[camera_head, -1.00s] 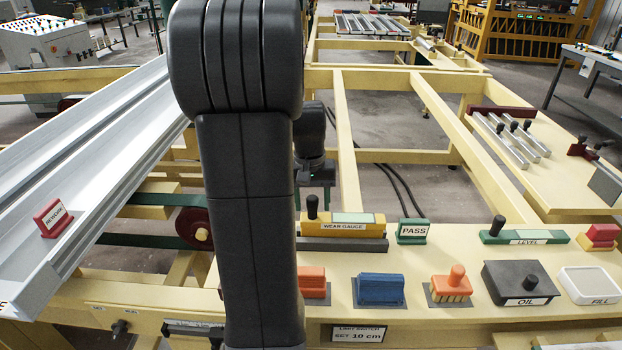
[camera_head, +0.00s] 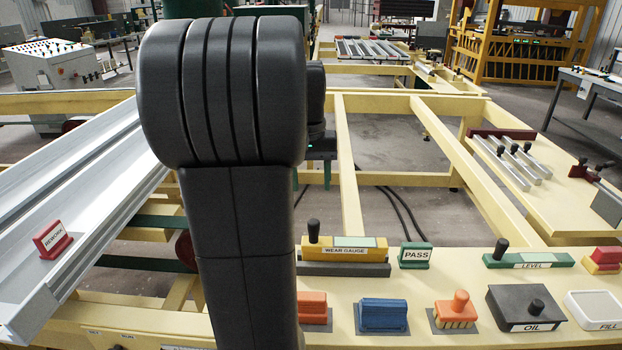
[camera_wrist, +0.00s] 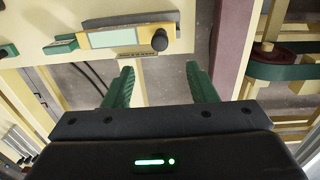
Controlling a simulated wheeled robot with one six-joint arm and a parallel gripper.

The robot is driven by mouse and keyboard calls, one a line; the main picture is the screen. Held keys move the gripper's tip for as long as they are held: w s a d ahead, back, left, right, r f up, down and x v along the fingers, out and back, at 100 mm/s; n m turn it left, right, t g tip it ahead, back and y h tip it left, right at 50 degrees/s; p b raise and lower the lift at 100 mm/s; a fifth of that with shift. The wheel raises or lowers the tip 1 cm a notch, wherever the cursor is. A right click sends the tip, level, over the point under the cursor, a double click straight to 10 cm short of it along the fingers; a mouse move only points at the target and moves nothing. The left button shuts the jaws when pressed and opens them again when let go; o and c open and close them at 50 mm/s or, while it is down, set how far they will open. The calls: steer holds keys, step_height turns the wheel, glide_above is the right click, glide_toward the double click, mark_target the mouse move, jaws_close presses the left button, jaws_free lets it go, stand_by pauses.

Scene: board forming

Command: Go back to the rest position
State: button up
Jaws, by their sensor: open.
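My gripper (camera_wrist: 160,88) shows in the wrist view with its two green fingers spread apart and nothing between them. Beyond the fingers is the yellow board edge with the wear gauge (camera_wrist: 115,38), apart from the fingertips. In the head view my dark arm stands in front, and the gripper is mostly hidden behind it. The wear gauge (camera_head: 345,253) rests on the yellow board to the right of my arm. The green PASS block (camera_head: 416,256) stands beside it.
An orange block (camera_head: 313,307), a blue block (camera_head: 383,315), an orange-handled brush (camera_head: 457,311) and the OIL box (camera_head: 526,306) sit along the board. A grey channel (camera_head: 80,215) with a red sign (camera_head: 52,240) lies at left. Yellow frame beams (camera_head: 349,170) run behind.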

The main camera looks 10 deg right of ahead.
mark_target(314, 222)
steer(key=f, duration=1.3)
steer(key=shift+s+d+f, duration=0.1)
steer(key=shift+d+f, duration=0.2)
steer(key=shift+f, duration=0.1)
steer(key=shift+r+p, duration=0.25)
steer(key=shift+p, duration=0.15)
steer(key=shift+f, duration=0.1)
step_height(314, 222, up, 13)
step_height(314, 222, down, 13)
steer(key=shift+f, duration=0.1)
step_height(314, 222, up, 4)
steer(key=shift+f+p, duration=0.1)
steer(key=shift+p, duration=0.9)
steer(key=shift+f+b, duration=0.25)
steer(key=shift+b, duration=0.3)
steer(key=shift+r+p, duration=0.4)
steer(key=shift+r, duration=0.15)
